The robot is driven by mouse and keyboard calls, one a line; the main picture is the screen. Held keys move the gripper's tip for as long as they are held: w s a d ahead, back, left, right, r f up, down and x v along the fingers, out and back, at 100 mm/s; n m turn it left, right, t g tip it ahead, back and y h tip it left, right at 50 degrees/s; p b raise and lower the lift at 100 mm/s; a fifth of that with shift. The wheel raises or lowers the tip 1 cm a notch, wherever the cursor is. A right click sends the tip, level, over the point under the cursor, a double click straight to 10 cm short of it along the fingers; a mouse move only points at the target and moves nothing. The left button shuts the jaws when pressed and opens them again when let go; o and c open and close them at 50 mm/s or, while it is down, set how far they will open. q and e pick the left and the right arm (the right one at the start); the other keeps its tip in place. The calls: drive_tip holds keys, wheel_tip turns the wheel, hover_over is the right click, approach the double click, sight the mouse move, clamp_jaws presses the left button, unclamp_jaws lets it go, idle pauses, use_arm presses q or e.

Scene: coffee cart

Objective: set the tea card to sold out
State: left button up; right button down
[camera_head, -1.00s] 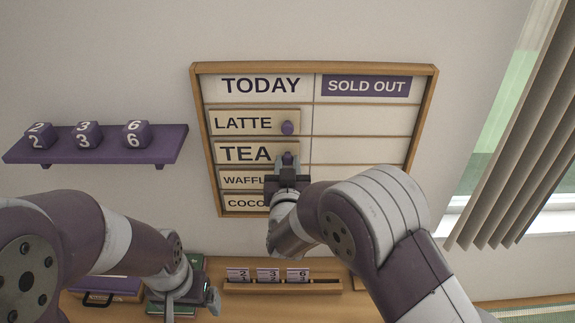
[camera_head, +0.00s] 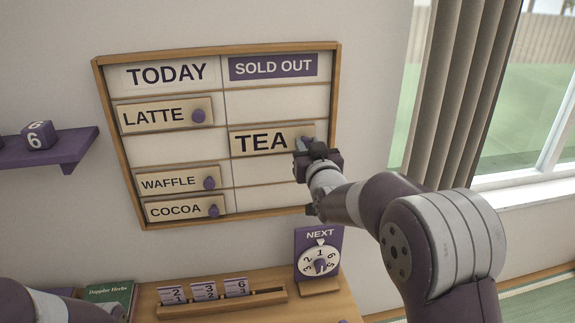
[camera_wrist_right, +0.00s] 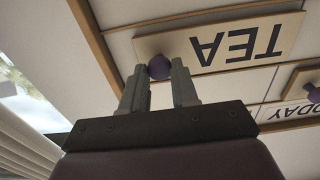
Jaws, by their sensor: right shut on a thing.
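The tea card (camera_head: 262,141) is in the second row of the SOLD OUT column, under the SOLD OUT header (camera_head: 272,67). My right gripper (camera_head: 309,149) is at the card's right end, shut on its purple knob. In the right wrist view the card (camera_wrist_right: 238,44) appears upside down, with the knob (camera_wrist_right: 159,67) between the two fingertips (camera_wrist_right: 160,82). The gripper hides part of the card's right end in the head view. The left gripper is out of view.
The latte card (camera_head: 155,116), waffle card (camera_head: 170,182) and cocoa card (camera_head: 177,209) are under TODAY (camera_head: 165,73). The tea row there is empty. Below the wooden-framed board (camera_head: 337,88) stand a NEXT dial (camera_head: 318,238) and a rack of number cards (camera_head: 262,296). A curtain (camera_head: 449,95) hangs at right.

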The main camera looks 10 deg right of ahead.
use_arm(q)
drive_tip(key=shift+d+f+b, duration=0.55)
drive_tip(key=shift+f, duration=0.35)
use_arm(e)
drive_tip(key=d, duration=0.2)
drive_tip(key=shift+d, duration=0.35)
drive_tip(key=c, duration=1)
unclamp_jaws()
drive_tip(key=shift+r, duration=0.1)
drive_tip(key=shift+c, duration=0.2)
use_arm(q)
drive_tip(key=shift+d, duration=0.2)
use_arm(e)
drive_tip(key=shift+o, duration=0.8)
drive_tip(key=shift+d, duration=0.3)
use_arm(q)
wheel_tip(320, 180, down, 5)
drive_tip(key=b, duration=0.5)
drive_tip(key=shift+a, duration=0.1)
use_arm(e)
drive_tip(key=s, duration=1.2)
drive_tip(key=shift+s, duration=0.35)
